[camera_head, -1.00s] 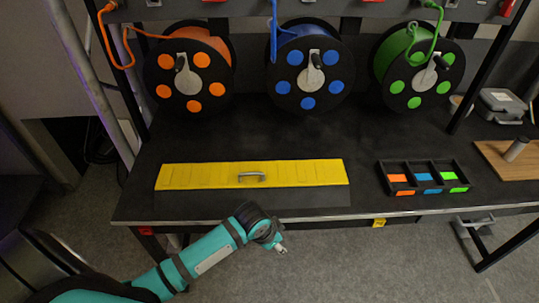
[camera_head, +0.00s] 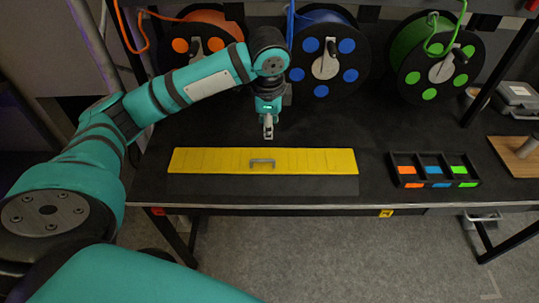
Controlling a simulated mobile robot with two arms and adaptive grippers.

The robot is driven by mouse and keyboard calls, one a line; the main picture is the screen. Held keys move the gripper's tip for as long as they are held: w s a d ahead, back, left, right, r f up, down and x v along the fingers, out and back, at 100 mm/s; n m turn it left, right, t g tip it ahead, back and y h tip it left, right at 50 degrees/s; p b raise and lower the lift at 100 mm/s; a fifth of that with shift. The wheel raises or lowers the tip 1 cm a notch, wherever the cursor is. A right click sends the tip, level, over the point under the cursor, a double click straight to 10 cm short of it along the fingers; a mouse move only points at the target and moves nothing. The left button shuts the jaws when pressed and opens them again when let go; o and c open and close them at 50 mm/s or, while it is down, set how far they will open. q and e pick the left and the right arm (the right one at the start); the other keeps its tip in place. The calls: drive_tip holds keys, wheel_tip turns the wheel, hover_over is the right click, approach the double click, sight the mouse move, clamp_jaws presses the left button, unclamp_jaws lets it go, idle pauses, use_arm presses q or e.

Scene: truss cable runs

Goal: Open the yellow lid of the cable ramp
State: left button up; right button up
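The yellow lid (camera_head: 212,161) of the cable ramp lies flat and closed along the front part of the black table. A small grey handle (camera_head: 262,162) stands up at its middle. The dark ramp body (camera_head: 262,186) shows along the lid's front side. My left gripper (camera_head: 268,136) points down just behind the lid, above the table and in line with the handle, apart from it. Its fingers look close together, but their gap is too small to judge. My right gripper is not in view.
Cable reels in orange (camera_head: 196,42), blue (camera_head: 328,55) and green (camera_head: 433,55) stand at the back. A black compartment tray (camera_head: 398,156) with coloured labels sits right of the ramp. A wooden board (camera_head: 512,158) lies at the far right.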

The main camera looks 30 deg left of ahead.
sight(269, 160)
use_arm(q)
drive_tip(key=w+f, duration=0.1)
drive_tip(key=f, duration=0.4)
drive_tip(key=w+a+f+p, duration=0.1)
drive_tip(key=f, duration=0.5)
drive_tip(key=w+f, duration=0.1)
drive_tip(key=f, duration=0.4)
drive_tip(key=shift+a+f+p, duration=0.25)
drive_tip(key=shift+a+p, duration=0.05)
drive_tip(key=shift+a, duration=0.05)
clamp_jaws()
